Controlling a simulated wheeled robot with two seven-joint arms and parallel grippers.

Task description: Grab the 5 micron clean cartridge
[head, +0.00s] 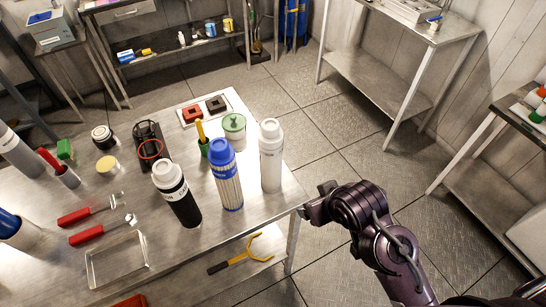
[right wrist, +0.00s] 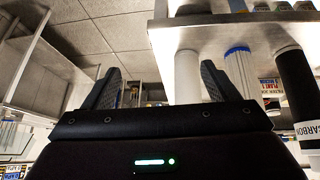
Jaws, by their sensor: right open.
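A plain white cartridge (head: 271,158) stands upright near the right edge of the metal table (head: 232,242). Left of it stand a pleated cartridge with a blue cap (head: 226,180) and a black carbon cartridge with a white cap (head: 178,197). No 5 micron marking is readable on any of them. My right gripper (head: 306,211) is beside the table's right edge, to the right of and nearer than the white cartridge, not touching it. In the right wrist view my gripper (right wrist: 160,88) is open and empty. My left gripper is out of view.
A green-lidded jar (head: 234,127) and a tray with red and black blocks (head: 207,106) stand behind the cartridges. A black housing (head: 150,145), red-handled tools (head: 86,213) and a clear tray (head: 116,260) lie left. Floor right of the table is free, up to a shelf unit (head: 385,78).

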